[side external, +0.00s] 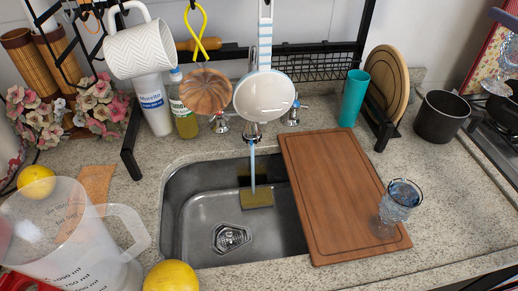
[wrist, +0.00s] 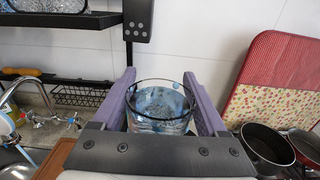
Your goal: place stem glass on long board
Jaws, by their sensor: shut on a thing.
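The stem glass (wrist: 160,108) is between the purple fingers of my gripper (wrist: 160,80) in the wrist view. Its wide clear rim and bluish patterned bowl show; its stem and foot are hidden. In the side view, a clear patterned glass (side external: 503,62) at the far right edge, under a purple finger part (side external: 506,16), appears to be the same one, held up and cut off by the frame. The long wooden board (side external: 335,190) lies over the right part of the sink, left of and below the held glass. Its edge shows at lower left in the wrist view (wrist: 56,158).
A teal cup (side external: 354,98), a rack with round boards (side external: 388,84) and a dark pot (side external: 440,116) stand behind. The board's left and middle are clear. A jug (side external: 65,235) is at front left.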

